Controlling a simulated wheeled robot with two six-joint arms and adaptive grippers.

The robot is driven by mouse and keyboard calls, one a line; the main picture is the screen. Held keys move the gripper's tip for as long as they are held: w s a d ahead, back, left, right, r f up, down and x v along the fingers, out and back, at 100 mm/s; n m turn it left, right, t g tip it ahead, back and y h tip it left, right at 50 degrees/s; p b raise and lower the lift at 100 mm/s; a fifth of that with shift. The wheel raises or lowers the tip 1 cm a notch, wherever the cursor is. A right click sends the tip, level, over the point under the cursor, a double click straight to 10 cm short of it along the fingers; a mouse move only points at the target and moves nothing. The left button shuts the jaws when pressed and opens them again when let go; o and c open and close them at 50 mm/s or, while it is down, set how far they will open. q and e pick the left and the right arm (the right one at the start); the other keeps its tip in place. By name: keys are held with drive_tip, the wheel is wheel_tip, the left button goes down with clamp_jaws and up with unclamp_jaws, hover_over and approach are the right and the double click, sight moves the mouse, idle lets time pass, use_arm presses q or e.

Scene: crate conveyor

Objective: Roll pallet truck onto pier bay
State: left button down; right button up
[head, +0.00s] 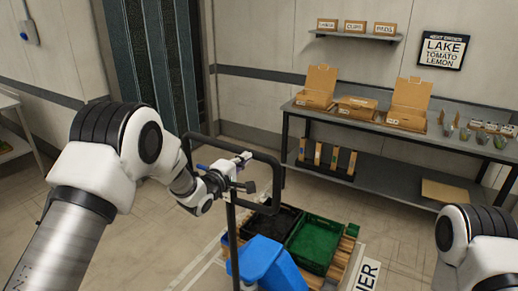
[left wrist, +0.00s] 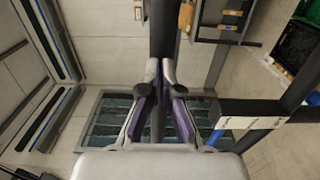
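The pallet truck has a blue body (head: 262,262) and a tall black handle frame (head: 279,185), low centre in the head view. My left gripper (head: 246,172) is at the handle frame. In the left wrist view, its two fingers (left wrist: 161,78) stand close on either side of a dark handle bar (left wrist: 163,35) and look shut on it. A wooden pallet (head: 348,243) carries a green crate (head: 316,241) and a black crate beyond the truck. A floor sign ending in "IER" (head: 368,274) lies right of the pallet. My right gripper is out of frame.
A long grey bench (head: 440,137) with open cardboard boxes (head: 408,103) stands along the back right wall. A dark strip curtain (head: 150,55) fills the doorway at upper left. A table (head: 12,145) stands at the left edge. Floor between pallet and bench is clear.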

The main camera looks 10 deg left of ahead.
use_arm(q)
drive_tip(key=shift+v, duration=4.1)
drive_tip(key=s+f+g+y+b, duration=0.1)
drive_tip(key=s+f+g+b, duration=0.15)
drive_tip(key=s+f, duration=0.65)
drive_tip(key=s+a+f+g+y+b, duration=0.1)
drive_tip(key=s+f+g+b, duration=0.15)
drive_tip(key=f, duration=1.25)
drive_tip(key=s+f+g+y+b, duration=0.1)
drive_tip(key=s+f+g+b, duration=0.15)
drive_tip(key=s+f, duration=0.65)
drive_tip(key=s+a+f+m+g+y, duration=0.1)
drive_tip(key=s+f+m+g, duration=0.2)
drive_tip(key=s, duration=0.4)
drive_tip(key=s+a+f+m+g+y, duration=0.1)
drive_tip(key=s+a+f+m+g, duration=0.1)
drive_tip(key=s+m, duration=0.4)
drive_tip(key=s+a+f+m+g+y+b, duration=0.1)
drive_tip(key=s+f+m+g, duration=0.3)
drive_tip(key=s, duration=0.6)
wheel_tip(320, 180, down, 3)
drive_tip(key=shift+a+r, duration=0.2)
drive_tip(key=shift+r, duration=0.05)
